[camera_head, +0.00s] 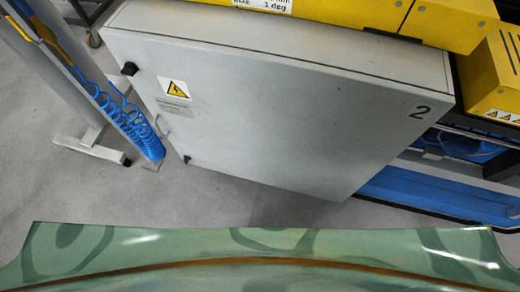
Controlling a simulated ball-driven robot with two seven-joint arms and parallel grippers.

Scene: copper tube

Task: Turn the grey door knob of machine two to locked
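Machine two is the light grey cabinet (290,110) marked with a black "2" (419,112) at its upper right. It fills the middle of the head view, and its door appears shut. A small grey piece (162,127), which looks like the door knob, sits at the door's left edge below the warning label. It is too small for me to tell its turn position. A dark fitting (129,69) sticks out above it and another (187,159) below it on the same edge. Neither of my grippers is in view.
A yellow machine part (370,14) runs above the cabinet. A pole with a coiled blue hose (128,118) stands left of the door, on a grey foot (92,148). A blue base (430,192) lies at the right. Grey floor (225,195) is open before the cabinet.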

